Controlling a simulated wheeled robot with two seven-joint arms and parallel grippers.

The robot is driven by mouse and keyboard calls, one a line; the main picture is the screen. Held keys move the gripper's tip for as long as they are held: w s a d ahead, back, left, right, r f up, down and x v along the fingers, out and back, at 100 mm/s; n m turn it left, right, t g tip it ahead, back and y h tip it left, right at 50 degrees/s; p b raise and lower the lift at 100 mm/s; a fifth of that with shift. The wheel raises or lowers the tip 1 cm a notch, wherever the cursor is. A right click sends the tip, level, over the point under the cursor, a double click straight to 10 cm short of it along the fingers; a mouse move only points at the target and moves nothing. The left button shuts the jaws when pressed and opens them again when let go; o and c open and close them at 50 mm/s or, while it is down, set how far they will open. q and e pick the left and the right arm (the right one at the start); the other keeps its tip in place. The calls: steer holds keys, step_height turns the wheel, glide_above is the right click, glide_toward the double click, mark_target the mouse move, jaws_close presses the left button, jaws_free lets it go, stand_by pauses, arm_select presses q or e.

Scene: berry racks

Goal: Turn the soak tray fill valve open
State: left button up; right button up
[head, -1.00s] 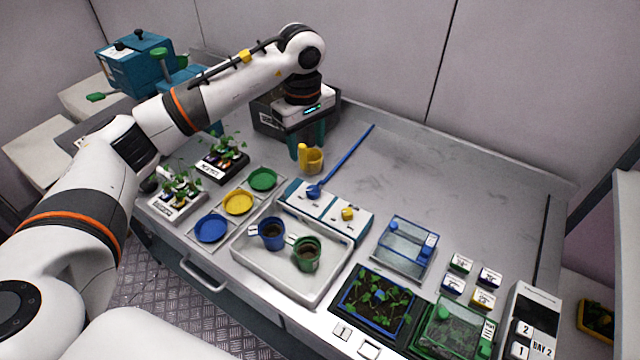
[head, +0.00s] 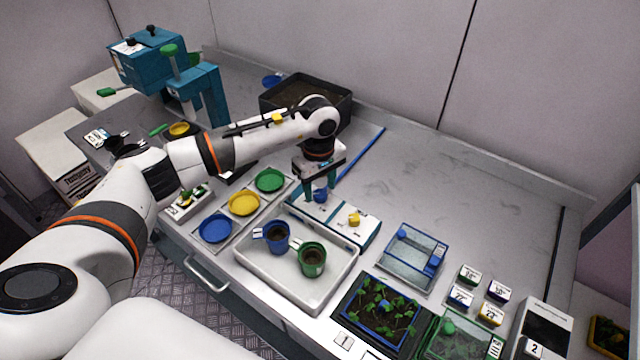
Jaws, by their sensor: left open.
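The soak tray (head: 296,294) is a pale, shallow tray at the front of the bench. It holds a blue cup (head: 277,238) and a green cup (head: 312,260). Behind it lies a white and teal valve panel (head: 338,224) with a yellow knob (head: 354,219) on its right part. A blue knob-like piece (head: 320,196) shows on its left part. My left gripper (head: 320,192) points down over that left part, its teal fingers open on either side of the blue piece. I cannot tell whether they touch it. My right gripper is out of view.
Blue (head: 215,228), yellow (head: 244,204) and green (head: 270,180) dishes lie left of the tray. A blue rod (head: 364,152) runs behind my gripper. A clear box (head: 411,257) and a seedling tray (head: 352,322) stand to the right. The back right bench is clear.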

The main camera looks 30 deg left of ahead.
arm_select(q)
steer(key=shift+f, duration=0.7)
steer(key=c, duration=1)
steer(key=shift+o, duration=0.2)
